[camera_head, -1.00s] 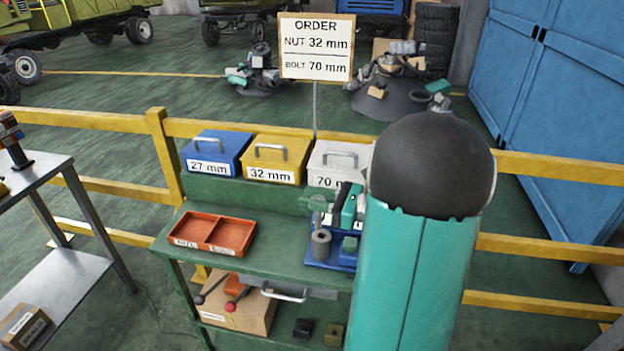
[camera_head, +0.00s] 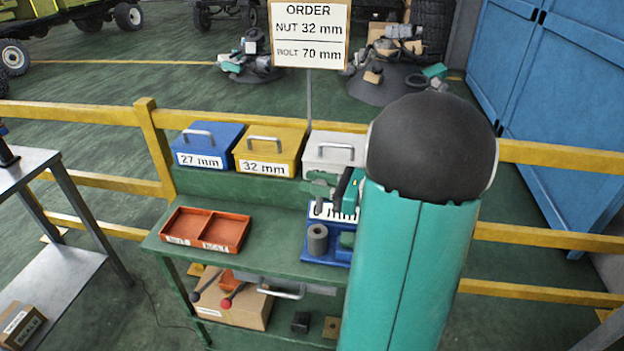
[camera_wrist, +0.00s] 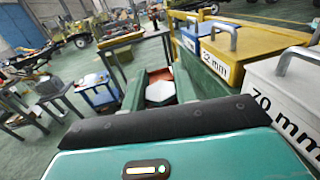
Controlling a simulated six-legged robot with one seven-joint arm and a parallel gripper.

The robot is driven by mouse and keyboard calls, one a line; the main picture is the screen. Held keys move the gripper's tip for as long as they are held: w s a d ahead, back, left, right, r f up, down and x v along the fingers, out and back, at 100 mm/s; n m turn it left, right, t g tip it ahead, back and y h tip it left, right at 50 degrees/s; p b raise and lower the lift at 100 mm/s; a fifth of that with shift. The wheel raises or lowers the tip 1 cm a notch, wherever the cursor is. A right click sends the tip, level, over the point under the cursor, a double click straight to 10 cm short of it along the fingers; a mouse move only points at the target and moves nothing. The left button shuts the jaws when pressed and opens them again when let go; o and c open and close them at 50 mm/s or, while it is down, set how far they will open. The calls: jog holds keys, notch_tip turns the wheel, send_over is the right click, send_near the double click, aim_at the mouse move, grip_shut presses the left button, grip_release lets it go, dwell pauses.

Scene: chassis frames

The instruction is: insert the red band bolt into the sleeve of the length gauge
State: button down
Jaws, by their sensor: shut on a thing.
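The length gauge (camera_head: 338,255) is a blue fixture on the green bench, with a grey upright hollow sleeve (camera_head: 317,240) at its left and a white marked scale (camera_head: 338,212) behind. My gripper (camera_head: 322,186) is above and behind the sleeve, apart from it, partly covered by my own arm in the head view. In the wrist view a pale hexagonal bolt head (camera_wrist: 160,92) shows between the green fingers, and the gripper is shut on this bolt. Its shank and any red band are hidden in the wrist view and too small to tell in the head view.
Blue 27 mm (camera_head: 208,146), yellow 32 mm (camera_head: 268,152) and white (camera_head: 334,152) boxes stand on the raised back shelf. The white one reads 70 mm in the wrist view. An orange two-part tray (camera_head: 205,230) lies left of the gauge, with clear bench between.

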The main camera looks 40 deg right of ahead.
aim_at(313, 232)
jog(key=shift+w+a+f, duration=0.1)
jog(key=shift+w+f, duration=0.15)
jog(key=shift+f, duration=0.7)
jog(key=shift+s+f, duration=0.15)
jog(key=shift+f, duration=1.65)
jog(key=shift+f, duration=3.2)
jog(key=shift+f, duration=0.2)
jog(key=shift+a+f, duration=0.2)
jog(key=shift+f, duration=0.2)
jog(key=shift+s+a+f, duration=0.1)
jog(key=shift+f, duration=0.1)
jog(key=shift+w+d+r, duration=0.2)
jog(key=shift+d+r, duration=0.1)
jog(key=shift+r, duration=0.2)
